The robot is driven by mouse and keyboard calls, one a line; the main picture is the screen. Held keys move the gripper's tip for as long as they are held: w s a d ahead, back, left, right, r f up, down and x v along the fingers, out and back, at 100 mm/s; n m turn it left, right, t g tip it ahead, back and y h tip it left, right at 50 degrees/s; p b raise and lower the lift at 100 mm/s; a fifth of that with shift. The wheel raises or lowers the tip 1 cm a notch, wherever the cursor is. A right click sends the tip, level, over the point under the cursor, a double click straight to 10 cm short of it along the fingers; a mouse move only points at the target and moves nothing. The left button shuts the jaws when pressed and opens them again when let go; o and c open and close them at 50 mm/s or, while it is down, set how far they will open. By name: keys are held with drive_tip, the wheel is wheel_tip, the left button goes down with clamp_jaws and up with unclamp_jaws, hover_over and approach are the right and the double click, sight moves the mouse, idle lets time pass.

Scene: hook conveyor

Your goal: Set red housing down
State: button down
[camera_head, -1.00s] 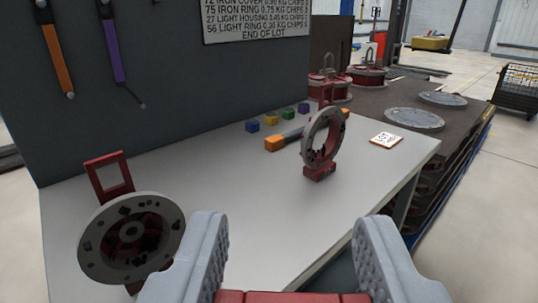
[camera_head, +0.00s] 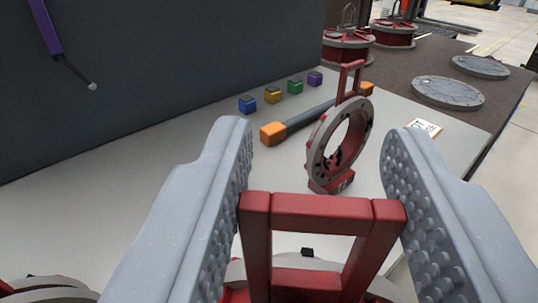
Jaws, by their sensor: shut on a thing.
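My gripper (camera_head: 318,145) is shut on the red rectangular handle (camera_head: 320,208) of the red housing, with a pale ridged finger on each side. Below the handle, only part of the housing's grey rim and red body shows at the bottom edge of the picture. The handle and finger hide part of the pale table (camera_head: 120,170) behind them. I cannot tell whether the housing touches the table.
A grey ring with red base and handle (camera_head: 318,145) stands upright just beyond my gripper. An orange-ended hammer (camera_head: 305,122), several small coloured cubes (camera_head: 270,96) and a white card (camera_head: 425,127) lie behind. Another housing (camera_head: 40,290) shows at bottom left.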

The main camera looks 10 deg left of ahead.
drive_tip(key=shift+a+r, duration=0.15)
drive_tip(key=shift+a, duration=0.05)
drive_tip(key=w+a+f+b, duration=0.4)
drive_tip(key=w+a, duration=0.4)
drive_tip(key=w, duration=0.5)
drive_tip(key=shift+a+f, duration=0.4)
drive_tip(key=shift+f, duration=0.05)
idle(0.4)
drive_tip(key=shift+w+f, duration=0.1)
drive_tip(key=c, duration=0.9)
unclamp_jaws()
drive_tip(key=shift+o, duration=0.2)
drive_tip(key=s+d+p, duration=0.1)
drive_tip(key=s+p, duration=0.1)
drive_tip(key=s, duration=1)
